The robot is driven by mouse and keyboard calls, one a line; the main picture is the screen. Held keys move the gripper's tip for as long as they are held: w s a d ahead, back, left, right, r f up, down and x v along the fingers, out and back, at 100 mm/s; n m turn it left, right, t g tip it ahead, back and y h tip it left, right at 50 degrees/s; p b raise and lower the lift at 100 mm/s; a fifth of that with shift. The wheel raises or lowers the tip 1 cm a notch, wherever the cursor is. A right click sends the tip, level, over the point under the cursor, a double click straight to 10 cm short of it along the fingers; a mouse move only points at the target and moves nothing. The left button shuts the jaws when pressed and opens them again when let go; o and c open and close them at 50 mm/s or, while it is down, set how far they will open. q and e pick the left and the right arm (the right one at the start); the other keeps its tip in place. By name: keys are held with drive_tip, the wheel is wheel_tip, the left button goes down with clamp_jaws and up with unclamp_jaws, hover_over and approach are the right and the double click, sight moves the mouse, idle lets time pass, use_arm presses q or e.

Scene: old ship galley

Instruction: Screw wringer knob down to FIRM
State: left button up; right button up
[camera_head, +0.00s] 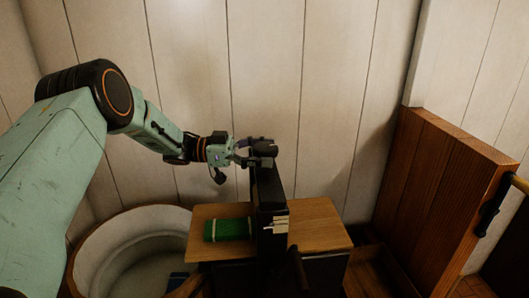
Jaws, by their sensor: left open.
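The wringer (270,205) is a narrow black upright frame standing across a wooden board. Its dark knob (265,148) sits at the top of the frame. Pale marks (281,225) show low on the frame's front; they are too small to read. My left gripper (240,157) comes in from the left at knob height and is open. One finger reaches toward the knob's left side and another hangs lower, left of the frame. I cannot tell whether a finger touches the knob. My right gripper is not in view.
A green rolled bundle with pale ties (230,229) lies on the wooden board (318,222), left of the frame. A large pale round tub (128,221) stands at lower left. A brown wooden panel (437,190) stands at right. A white plank wall closes the back.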

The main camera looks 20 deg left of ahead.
use_arm(q)
drive_tip(key=shift+a, duration=0.2)
drive_tip(key=shift+s+a, duration=0.1)
drive_tip(key=shift+a, duration=0.05)
drive_tip(key=v, duration=1.1)
drive_tip(key=shift+a, duration=0.2)
drive_tip(key=shift+s, duration=0.2)
drive_tip(key=x, duration=1.2)
drive_tip(key=shift+w+d+f, duration=0.1)
drive_tip(key=shift+t, duration=0.3)
drive_tip(key=shift+a, duration=0.2)
